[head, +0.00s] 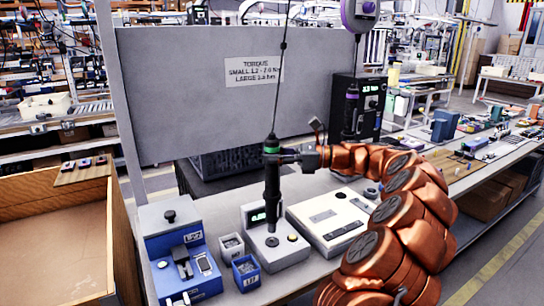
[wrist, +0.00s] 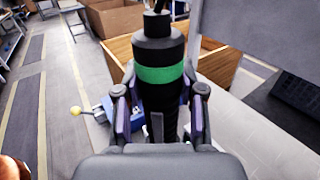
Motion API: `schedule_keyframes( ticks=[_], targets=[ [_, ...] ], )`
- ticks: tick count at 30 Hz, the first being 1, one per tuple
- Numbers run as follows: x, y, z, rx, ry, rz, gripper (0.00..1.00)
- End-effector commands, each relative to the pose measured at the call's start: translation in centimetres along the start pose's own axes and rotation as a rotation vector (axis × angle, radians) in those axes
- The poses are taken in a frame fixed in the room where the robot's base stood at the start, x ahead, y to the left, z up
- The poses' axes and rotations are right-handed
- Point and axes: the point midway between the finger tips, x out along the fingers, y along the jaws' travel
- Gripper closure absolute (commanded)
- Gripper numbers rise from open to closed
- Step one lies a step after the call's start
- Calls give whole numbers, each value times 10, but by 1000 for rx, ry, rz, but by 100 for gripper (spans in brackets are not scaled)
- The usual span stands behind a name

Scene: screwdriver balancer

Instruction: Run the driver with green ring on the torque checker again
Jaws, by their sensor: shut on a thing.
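The driver with the green ring (head: 271,170) hangs upright from its cable above the bench. In the wrist view the driver (wrist: 160,75) stands between the two fingers. My gripper (head: 284,156) is shut on its upper body, near the green ring. In the wrist view my gripper (wrist: 160,115) has a finger on each side of the driver. The torque checker (head: 283,250), a pale box with a small green-digit display, is right under the driver. The driver's tip is near the checker's top; I cannot tell whether it touches.
A second driver with a purple ring (head: 351,108) hangs at the right. A grey panel (head: 200,120) stands behind.

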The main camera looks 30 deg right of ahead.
Motion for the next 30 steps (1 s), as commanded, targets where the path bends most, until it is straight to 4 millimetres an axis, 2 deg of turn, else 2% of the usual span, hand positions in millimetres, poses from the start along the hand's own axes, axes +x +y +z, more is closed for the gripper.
schedule_keyframes(
  ticks=[30],
  targets=[
    [0,0,-17,0,0,1,100]
  ],
)
